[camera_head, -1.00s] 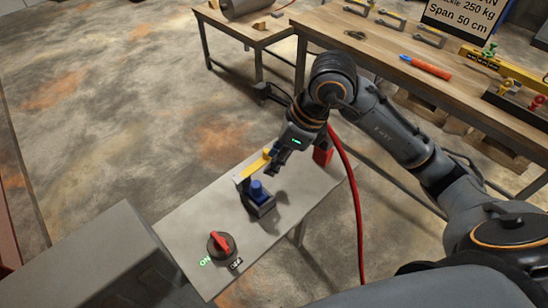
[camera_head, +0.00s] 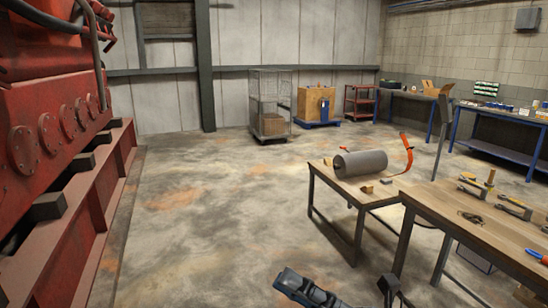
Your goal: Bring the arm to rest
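The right arm's gripper (camera_head: 288,281) shows at the bottom edge of the head view, low and near the middle. Only its dark front part is in the picture, over the concrete floor; the rest of that arm is cut off. No object shows in it. It is too small and cut off to tell whether its fingers are open or shut. My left gripper is not in view.
A table (camera_head: 340,189) with a grey roller (camera_head: 361,163) and a workbench (camera_head: 458,234) with clamps (camera_head: 514,207) stand at right. Red machinery (camera_head: 52,120) fills the left. Open floor (camera_head: 200,215) lies between. A wire cage cart (camera_head: 269,100) stands at the back.

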